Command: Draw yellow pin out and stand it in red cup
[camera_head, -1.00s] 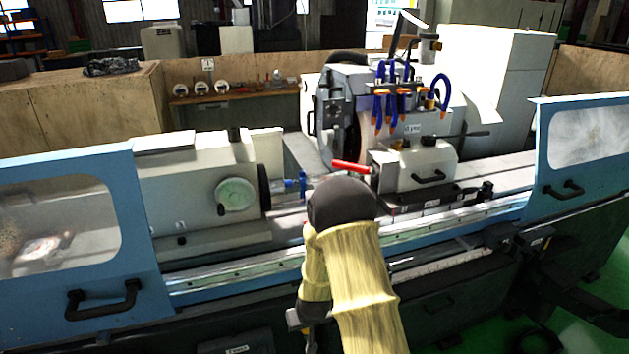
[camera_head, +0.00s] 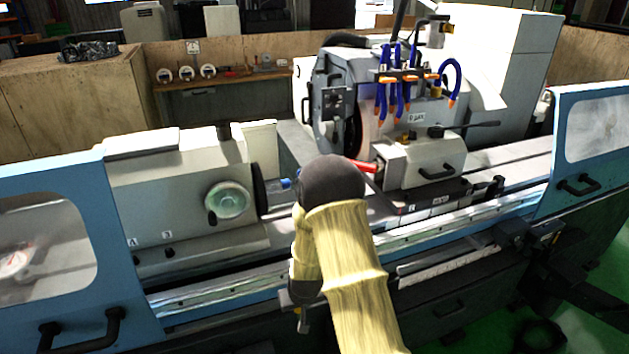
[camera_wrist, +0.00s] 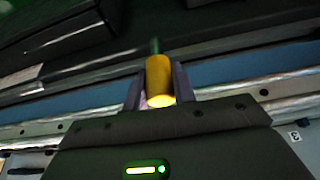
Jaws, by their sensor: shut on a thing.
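The yellow pin (camera_wrist: 160,76), a short cylinder with a bright end and a thin dark green part at its far end, is between the two fingers of my gripper (camera_wrist: 158,84) in the wrist view. The fingers are shut on it, one on each side. Beyond it, the blue and dark machine front is blurred.
The grinder's pale headstock (camera_head: 190,195) with a round dial stands left. The grinding wheel housing (camera_head: 350,110) with blue hoses (camera_head: 383,95) stands behind my arm. Blue doors with windows (camera_head: 45,250) flank both sides. A bench (camera_head: 225,90) stands at the back.

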